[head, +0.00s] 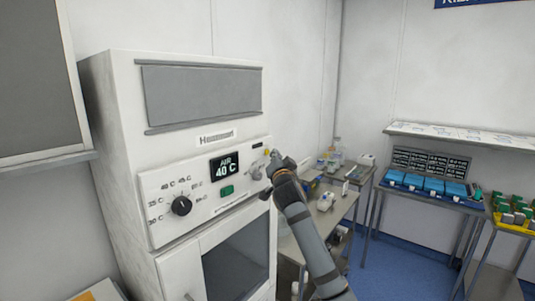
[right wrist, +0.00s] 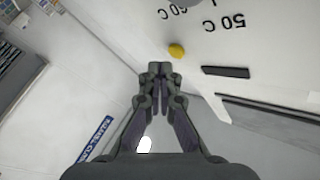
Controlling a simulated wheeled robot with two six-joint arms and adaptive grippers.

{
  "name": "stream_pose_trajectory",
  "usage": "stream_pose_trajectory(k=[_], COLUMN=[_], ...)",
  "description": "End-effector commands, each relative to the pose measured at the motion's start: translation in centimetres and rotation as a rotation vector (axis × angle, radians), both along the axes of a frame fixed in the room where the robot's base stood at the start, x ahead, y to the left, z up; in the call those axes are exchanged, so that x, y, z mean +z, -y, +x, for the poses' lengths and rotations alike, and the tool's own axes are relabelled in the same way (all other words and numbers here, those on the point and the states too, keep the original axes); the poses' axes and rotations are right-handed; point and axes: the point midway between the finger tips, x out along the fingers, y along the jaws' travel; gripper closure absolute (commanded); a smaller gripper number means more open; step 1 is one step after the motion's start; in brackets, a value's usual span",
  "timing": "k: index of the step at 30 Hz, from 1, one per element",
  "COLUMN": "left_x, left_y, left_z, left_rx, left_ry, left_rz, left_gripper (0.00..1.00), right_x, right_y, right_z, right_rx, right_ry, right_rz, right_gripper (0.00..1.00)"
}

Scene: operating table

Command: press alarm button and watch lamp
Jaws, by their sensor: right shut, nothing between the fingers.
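A tall white cabinet (head: 120,130) has a control panel with a black dial (head: 181,206), a display (head: 224,167) reading "AIR 40 C" and a green button (head: 227,190). A small yellow round part sits near the panel's upper right edge; it shows clearly in the right wrist view (right wrist: 177,50). Which part is the alarm button and which the lamp I cannot tell for sure. My right gripper (head: 275,157) is shut and empty at the panel's right edge, close to the yellow part. Its closed tips (right wrist: 160,68) appear beside the yellow part; contact is not clear. My left gripper is out of view.
Below the panel is a door with a dark window (head: 236,262). At right stand metal tables with bottles, blue trays (head: 425,184) and a yellow tray (head: 513,222). A wall shelf (head: 440,133) is above. Blue floor shows between the tables.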

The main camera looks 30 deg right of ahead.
Motion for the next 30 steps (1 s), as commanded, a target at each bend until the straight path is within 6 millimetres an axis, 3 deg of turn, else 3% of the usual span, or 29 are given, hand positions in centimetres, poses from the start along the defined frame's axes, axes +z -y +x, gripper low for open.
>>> stream_pose_trajectory(k=[30], left_x=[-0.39], left_y=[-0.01], left_z=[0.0], left_rx=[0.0], left_ry=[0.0], left_rz=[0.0], left_gripper=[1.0], right_x=[0.01], right_y=[-0.37], right_z=[0.88], right_rx=[0.0], right_ry=[0.0], right_rz=[0.0], right_gripper=[1.0])
